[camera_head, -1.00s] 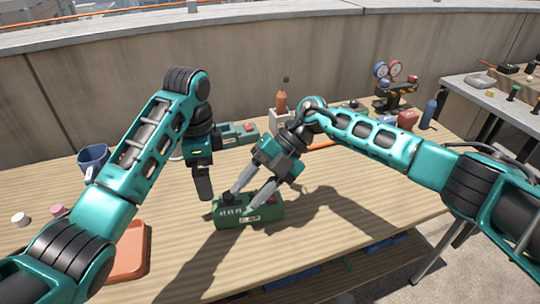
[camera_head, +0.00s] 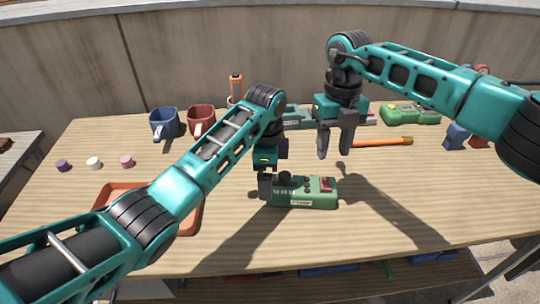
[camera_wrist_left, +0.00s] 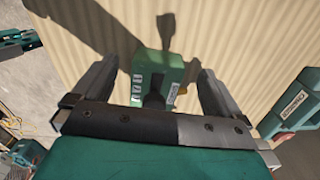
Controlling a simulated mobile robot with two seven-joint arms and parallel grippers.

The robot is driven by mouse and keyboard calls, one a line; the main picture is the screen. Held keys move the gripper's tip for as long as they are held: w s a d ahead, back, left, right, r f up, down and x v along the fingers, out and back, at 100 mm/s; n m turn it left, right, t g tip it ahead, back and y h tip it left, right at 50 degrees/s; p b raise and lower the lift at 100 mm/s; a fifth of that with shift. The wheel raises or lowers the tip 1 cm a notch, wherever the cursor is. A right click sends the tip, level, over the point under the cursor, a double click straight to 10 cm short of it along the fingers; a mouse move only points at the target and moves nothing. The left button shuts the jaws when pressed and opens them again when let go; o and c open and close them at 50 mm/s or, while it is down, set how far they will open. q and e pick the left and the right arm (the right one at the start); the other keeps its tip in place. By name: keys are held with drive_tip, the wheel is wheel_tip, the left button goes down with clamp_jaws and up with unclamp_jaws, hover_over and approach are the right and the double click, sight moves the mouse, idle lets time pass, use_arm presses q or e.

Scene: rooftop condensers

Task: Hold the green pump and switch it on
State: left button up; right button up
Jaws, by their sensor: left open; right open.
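The green pump (camera_head: 306,200) lies on the wooden table, with a black knob on its left part and a red switch (camera_head: 327,184) at its right end. My left gripper (camera_head: 265,187) is at the pump's left end, pointing down, and partly covers it. In the left wrist view the pump (camera_wrist_left: 152,66) lies between the open left fingers, with visible gaps on both sides. My right gripper (camera_head: 335,148) is open and empty. It hangs pointing down, above and behind the pump in the head view.
A teal device (camera_head: 297,117) stands behind my grippers, and another green device (camera_head: 410,113) is at the back right. The front right table is clear.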

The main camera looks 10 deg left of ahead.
use_arm(q)
drive_tip(key=shift+f, duration=2.55)
drive_tip(key=shift+c, duration=0.4)
